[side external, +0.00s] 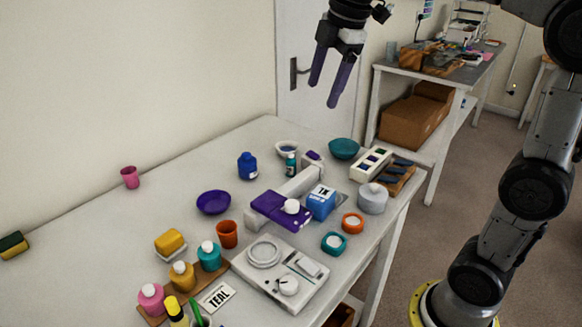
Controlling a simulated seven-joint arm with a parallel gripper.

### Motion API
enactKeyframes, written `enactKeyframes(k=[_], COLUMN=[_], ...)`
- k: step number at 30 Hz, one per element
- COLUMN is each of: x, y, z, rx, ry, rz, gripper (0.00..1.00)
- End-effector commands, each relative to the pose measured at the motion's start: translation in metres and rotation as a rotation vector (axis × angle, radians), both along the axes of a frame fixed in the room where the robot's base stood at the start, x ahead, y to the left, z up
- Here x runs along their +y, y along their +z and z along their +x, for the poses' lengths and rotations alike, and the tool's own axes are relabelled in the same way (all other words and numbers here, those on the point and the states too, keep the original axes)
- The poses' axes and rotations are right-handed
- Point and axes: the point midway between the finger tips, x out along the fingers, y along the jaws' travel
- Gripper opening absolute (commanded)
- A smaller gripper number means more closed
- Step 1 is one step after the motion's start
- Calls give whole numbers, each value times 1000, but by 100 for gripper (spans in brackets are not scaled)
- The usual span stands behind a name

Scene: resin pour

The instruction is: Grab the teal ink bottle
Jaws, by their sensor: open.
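A round teal bottle (209,258) with a pale cap stands at the far end of a row on a wooden board (153,318). An amber bottle (182,277) and a pink bottle (151,300) stand in the same row. My gripper (323,95) is open and empty, high above the back of the table, well apart from both bottles.
An orange cup (227,235) and a yellow block (170,242) stand close to the round teal bottle. A purple bowl (213,202), blue bottle (247,166) and white scale-like device (304,288) are nearby. The table's left part is mostly clear.

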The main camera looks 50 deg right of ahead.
Motion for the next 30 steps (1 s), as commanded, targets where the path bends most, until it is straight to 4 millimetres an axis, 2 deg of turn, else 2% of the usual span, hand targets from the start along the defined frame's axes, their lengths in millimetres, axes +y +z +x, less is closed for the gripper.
enactKeyframes(k=[1,3,8,12,15,18,21,26,30], x=[-9,-19,-49,-76,-92,-104,-110,-114,-114], y=[-5,-11,-40,-80,-111,-138,-158,-176,-203], z=[22,47,100,139,157,165,166,164,164], rx=[27,58,132,191,228,266,300,312,315], ry=[30,76,144,144,122,107,96,88,88], rz=[-11,-23,-34,-22,-7,8,21,26,27], gripper=[74,74,74,74,74,74,74,74,74])
